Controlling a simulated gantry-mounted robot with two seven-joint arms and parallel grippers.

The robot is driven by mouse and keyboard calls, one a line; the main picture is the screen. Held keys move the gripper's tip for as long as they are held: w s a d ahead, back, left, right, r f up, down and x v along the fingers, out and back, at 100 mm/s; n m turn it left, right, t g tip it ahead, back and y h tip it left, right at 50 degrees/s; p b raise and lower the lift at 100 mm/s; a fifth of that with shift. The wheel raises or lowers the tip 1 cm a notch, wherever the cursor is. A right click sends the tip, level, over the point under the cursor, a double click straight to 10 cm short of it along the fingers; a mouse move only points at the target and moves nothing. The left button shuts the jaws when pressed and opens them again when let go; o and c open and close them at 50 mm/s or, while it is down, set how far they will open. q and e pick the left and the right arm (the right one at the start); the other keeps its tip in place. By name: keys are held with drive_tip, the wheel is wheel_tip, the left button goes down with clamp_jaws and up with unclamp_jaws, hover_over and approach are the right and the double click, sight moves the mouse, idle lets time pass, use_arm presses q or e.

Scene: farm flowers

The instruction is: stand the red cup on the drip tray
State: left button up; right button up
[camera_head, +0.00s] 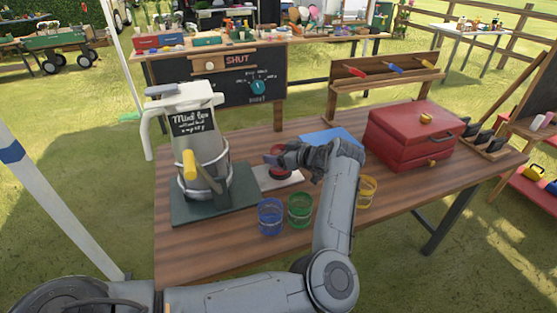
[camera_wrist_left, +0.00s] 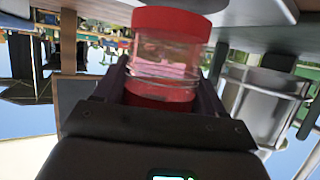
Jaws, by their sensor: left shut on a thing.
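The red cup (camera_head: 280,177), clear with red bands, is mostly hidden behind my left gripper (camera_head: 283,161) in the head view. In the left wrist view the cup (camera_wrist_left: 170,55) sits between the fingers, which are shut on it. That view is upside down. The cup is at a pale grey plate (camera_head: 262,182), seemingly the drip tray, beside the dispenser. A grey surface lies close to the cup's end in the wrist view; I cannot tell whether they touch. My right gripper is not in view.
The tall dispenser (camera_head: 205,140) with a yellow handle stands left on a dark green base (camera_head: 190,211). Blue (camera_head: 270,217), green (camera_head: 299,210) and yellow (camera_head: 367,191) cups stand nearer the front. A red toolbox (camera_head: 405,140) and a blue mat (camera_head: 328,138) lie right and behind.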

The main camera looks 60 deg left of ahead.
use_arm(q)
drive_tip(key=shift+f, duration=0.65)
drive_tip(key=shift+f, duration=0.1)
drive_tip(key=o, duration=1.1)
